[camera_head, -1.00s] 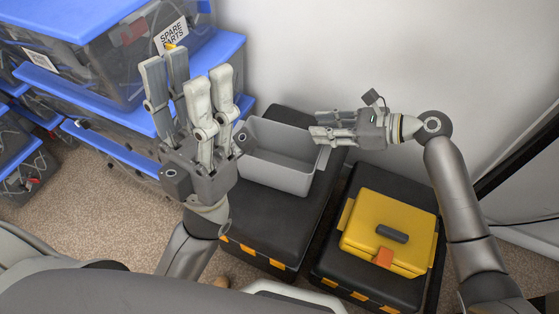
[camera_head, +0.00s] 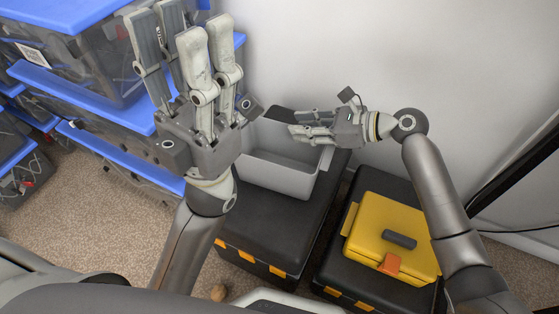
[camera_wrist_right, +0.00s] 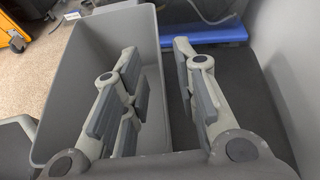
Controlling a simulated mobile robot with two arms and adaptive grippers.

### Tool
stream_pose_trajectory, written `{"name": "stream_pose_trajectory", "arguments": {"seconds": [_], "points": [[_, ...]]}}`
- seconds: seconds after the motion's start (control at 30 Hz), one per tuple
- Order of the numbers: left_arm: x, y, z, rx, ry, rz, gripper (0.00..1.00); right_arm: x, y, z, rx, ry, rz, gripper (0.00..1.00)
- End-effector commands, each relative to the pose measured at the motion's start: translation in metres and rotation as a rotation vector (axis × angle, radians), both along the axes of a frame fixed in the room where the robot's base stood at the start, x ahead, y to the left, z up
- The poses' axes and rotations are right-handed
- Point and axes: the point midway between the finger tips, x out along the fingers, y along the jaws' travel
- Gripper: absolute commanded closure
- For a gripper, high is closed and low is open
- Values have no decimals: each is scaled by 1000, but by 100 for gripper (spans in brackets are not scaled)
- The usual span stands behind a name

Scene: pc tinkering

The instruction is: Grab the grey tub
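The grey tub (camera_head: 278,176) is an open, empty rectangular bin on a black toolbox; it also shows in the right wrist view (camera_wrist_right: 82,85). My right gripper (camera_head: 299,126) is over the tub's back right part in the head view, fingers pointing left. In the right wrist view it is open (camera_wrist_right: 158,68), with one finger pair over the tub's inside and the other beyond its wall. The wall runs between them, with gaps visible on both sides. My left gripper (camera_head: 183,28) is open and empty, raised left of the tub, hiding its left end.
Blue-lidded clear storage boxes (camera_head: 90,160) are stacked at the left. The black toolbox (camera_head: 270,228) under the tub stands beside another black case bearing a yellow toolbox (camera_head: 390,238). A white wall (camera_head: 400,60) is close behind. Carpet is open at lower left.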

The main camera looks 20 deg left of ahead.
Motion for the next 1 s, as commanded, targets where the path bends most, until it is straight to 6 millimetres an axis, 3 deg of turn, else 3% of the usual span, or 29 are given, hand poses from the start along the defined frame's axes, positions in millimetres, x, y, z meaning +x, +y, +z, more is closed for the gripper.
{"name": "stream_pose_trajectory", "arguments": {"seconds": [0.2,0.77,1.0], "points": [[0,0,0,0,0,0,60,0,0,0,0,1,0,100],[0,0,1,0,-1,-1,60,0,0,0,-1,-2,0,100],[-2,1,4,-4,10,-1,60,0,-1,16,-2,-3,0,100]]}}
